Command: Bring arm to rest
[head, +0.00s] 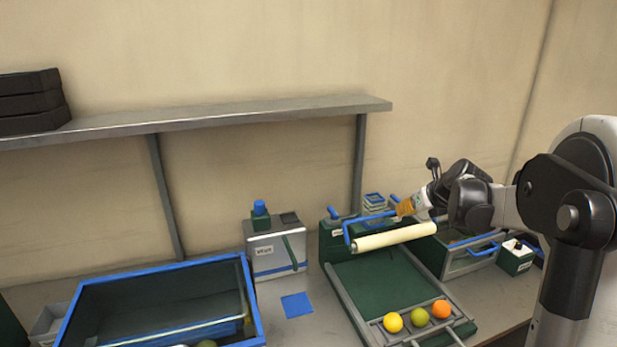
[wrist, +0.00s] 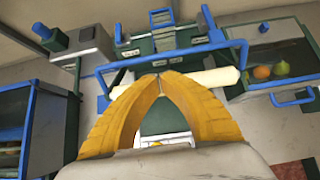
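My gripper (head: 405,208) is at the right in the head view, beside the blue handle (head: 368,218) of a cream roller (head: 395,238). In the wrist view its two yellow fingers (wrist: 160,76) curve together and their tips meet, with no object seen between them. The roller (wrist: 213,82) and its blue handle (wrist: 125,63) show beyond the fingers there. Whether the fingers touch the handle cannot be told. My arm reaches in from the right. A yellow fruit (head: 393,322), a greenish fruit (head: 419,317) and an orange (head: 441,309) sit at the low end of a green ramp (head: 372,287).
A blue square (head: 297,304) lies on the bench. A grey shelf (head: 230,116) runs along the wall. A small green box (head: 516,260) stands at the right.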

